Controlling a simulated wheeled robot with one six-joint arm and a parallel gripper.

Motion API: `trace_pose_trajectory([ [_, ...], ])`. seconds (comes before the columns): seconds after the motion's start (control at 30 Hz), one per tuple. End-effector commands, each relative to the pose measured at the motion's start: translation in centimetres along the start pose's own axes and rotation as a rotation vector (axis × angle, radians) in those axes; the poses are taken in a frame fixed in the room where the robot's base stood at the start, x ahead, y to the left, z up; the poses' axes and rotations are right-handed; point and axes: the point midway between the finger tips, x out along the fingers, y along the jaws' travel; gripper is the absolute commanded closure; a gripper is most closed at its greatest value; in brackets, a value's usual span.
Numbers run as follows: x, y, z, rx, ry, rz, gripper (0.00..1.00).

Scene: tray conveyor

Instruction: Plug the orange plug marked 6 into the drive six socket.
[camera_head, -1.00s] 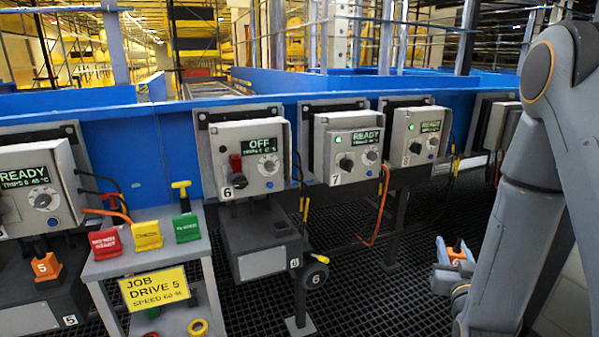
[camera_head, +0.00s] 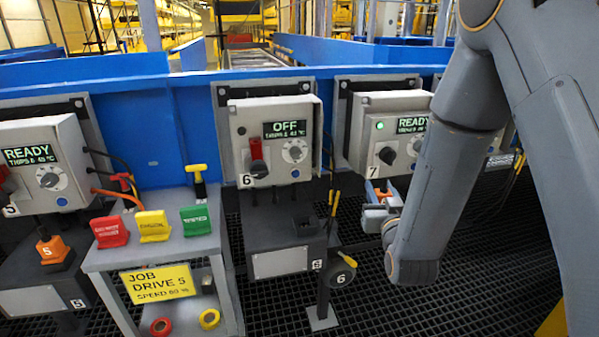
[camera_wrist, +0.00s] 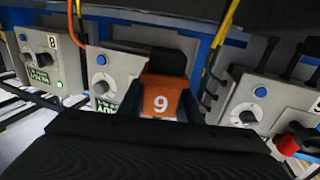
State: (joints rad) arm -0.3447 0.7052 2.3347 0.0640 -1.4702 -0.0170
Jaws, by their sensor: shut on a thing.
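My gripper (camera_head: 380,205) is shut on the orange plug (camera_head: 379,190) in the head view, right of the drive six unit and in front of the drive seven box. In the wrist view the orange plug (camera_wrist: 161,100) sits between the fingers, its mark upside down, reading like a 9. The drive six control box (camera_head: 275,140) shows OFF, with its red switch (camera_head: 257,158) upright. Below it stands the dark drive six motor housing (camera_head: 277,228); a dark raised fitting (camera_head: 306,223), apparently the socket, is on its top right. The plug is apart from it.
A grey stand (camera_head: 150,258) with red, yellow and green tags and a JOB DRIVE 5 sign is left of drive six. A round 6 tag (camera_head: 341,277) hangs at the housing's right. The drive seven box (camera_head: 385,130) stands behind my arm.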

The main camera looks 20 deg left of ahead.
Motion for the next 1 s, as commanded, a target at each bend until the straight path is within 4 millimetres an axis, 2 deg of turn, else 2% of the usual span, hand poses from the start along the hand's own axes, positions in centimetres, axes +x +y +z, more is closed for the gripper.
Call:
trace_pose_trajectory([
  [0.03,0.4,-3.0,-0.9,0.001,0.005,-0.042,0.94],
  [0.2,0.7,-11.5,-2.9,0.005,0.006,-0.154,0.94],
  [0.3,0.5,-15.4,-3.8,0.007,0.005,-0.204,0.94],
  [0.43,0.1,-18.9,-4.6,0.009,0.003,-0.248,0.94],
  [0.6,-0.2,-20.6,-5.0,0.01,0.001,-0.27,0.94],
  [1.0,-0.3,-20.5,-5.0,0.011,0.001,-0.27,0.94],
])
